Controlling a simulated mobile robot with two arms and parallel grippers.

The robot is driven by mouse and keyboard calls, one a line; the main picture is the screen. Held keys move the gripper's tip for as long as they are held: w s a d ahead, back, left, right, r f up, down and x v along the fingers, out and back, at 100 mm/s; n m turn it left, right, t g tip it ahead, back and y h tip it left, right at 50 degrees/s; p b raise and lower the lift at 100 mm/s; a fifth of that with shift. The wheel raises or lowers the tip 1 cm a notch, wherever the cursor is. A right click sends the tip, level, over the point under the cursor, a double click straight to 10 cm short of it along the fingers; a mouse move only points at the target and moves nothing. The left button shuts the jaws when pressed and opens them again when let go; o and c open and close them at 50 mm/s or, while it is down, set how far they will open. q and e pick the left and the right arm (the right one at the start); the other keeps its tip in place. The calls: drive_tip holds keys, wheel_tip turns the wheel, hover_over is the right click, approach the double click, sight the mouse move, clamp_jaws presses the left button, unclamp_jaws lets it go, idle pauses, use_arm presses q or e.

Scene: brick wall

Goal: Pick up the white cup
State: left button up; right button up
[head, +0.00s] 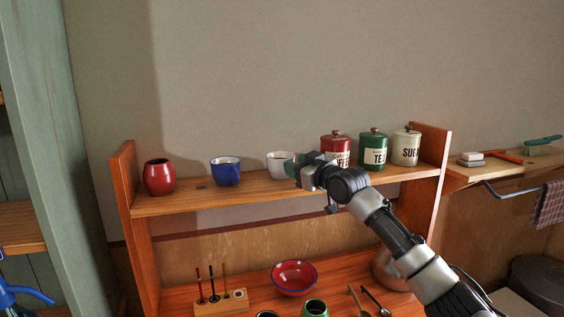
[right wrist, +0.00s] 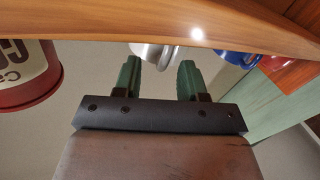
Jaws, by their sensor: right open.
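The white cup (head: 276,161) stands upright on the upper wooden shelf, between a blue cup (head: 226,171) and a red canister. My right gripper (head: 291,168) is at the cup's right side and hides part of it. In the right wrist view the green fingers (right wrist: 160,78) are apart with nothing between them. The white cup (right wrist: 158,50) shows just beyond the fingertips, roughly in line with the gap, partly hidden by the shelf edge. Contact cannot be told. My left gripper is not in view.
Red (head: 337,148), green (head: 373,150) and cream (head: 405,147) canisters stand close right of the cup, behind my right arm. A red jar (head: 159,177) stands at the shelf's left end. Below are a red bowl (head: 294,276) and a pen holder (head: 222,301).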

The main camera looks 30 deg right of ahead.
drive_tip(key=shift+w+a+f, duration=0.1)
drive_tip(key=shift+w, duration=0.5)
drive_tip(key=shift+s, duration=0.1)
clamp_jaws()
